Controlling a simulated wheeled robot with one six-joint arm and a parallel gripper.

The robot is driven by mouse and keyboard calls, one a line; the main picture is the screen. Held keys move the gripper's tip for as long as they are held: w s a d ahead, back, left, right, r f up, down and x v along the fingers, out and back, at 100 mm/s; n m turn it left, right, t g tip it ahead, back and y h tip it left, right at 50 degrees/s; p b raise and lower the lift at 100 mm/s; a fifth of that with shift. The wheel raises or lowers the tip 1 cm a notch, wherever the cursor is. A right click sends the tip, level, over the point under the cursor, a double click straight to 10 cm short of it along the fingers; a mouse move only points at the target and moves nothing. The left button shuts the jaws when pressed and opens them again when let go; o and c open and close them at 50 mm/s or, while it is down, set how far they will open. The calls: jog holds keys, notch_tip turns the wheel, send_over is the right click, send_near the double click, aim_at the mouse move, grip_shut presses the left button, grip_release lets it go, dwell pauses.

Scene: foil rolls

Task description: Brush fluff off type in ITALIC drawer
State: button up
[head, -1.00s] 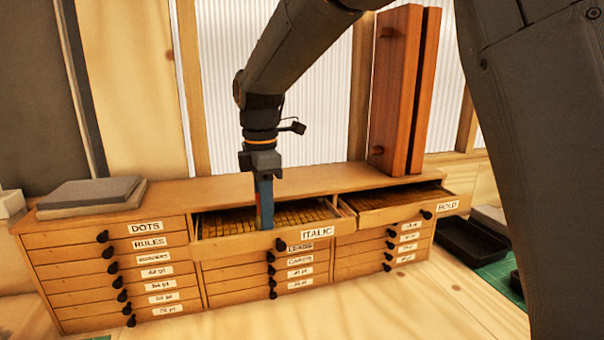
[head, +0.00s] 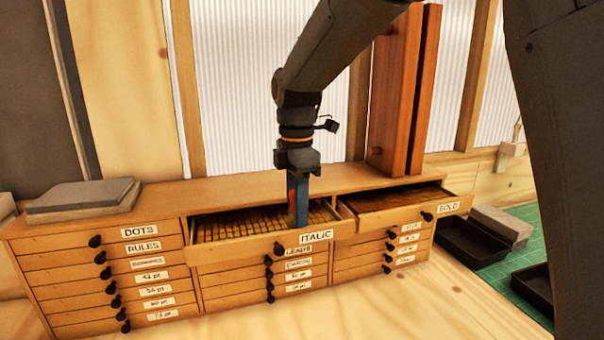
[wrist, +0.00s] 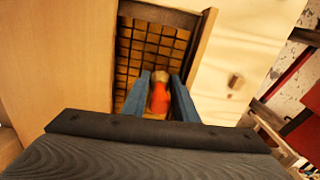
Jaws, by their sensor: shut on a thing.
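The ITALIC drawer (head: 262,250) is pulled out of the wooden cabinet, and its type (head: 240,222) lies in rows inside. My gripper (head: 299,222) points straight down into the right part of this drawer. In the wrist view my gripper (wrist: 160,88) is shut on a brush with an orange-red handle (wrist: 160,100). A pale tip of the brush shows between the blue fingers, over the type (wrist: 150,52). I cannot tell whether the brush touches the type. No fluff can be made out.
The BOLD drawer (head: 400,205) is also open, to the right. Reddish-brown wooden boards (head: 400,90) stand on the cabinet top behind it. Grey slabs (head: 82,197) lie on the cabinet top at left. Black trays (head: 468,242) sit on a green mat at right.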

jog(key=shift+w+d, duration=0.1)
jog(key=shift+d, duration=0.35)
jog(key=shift+r, duration=4.05)
jog(key=shift+a, duration=0.1)
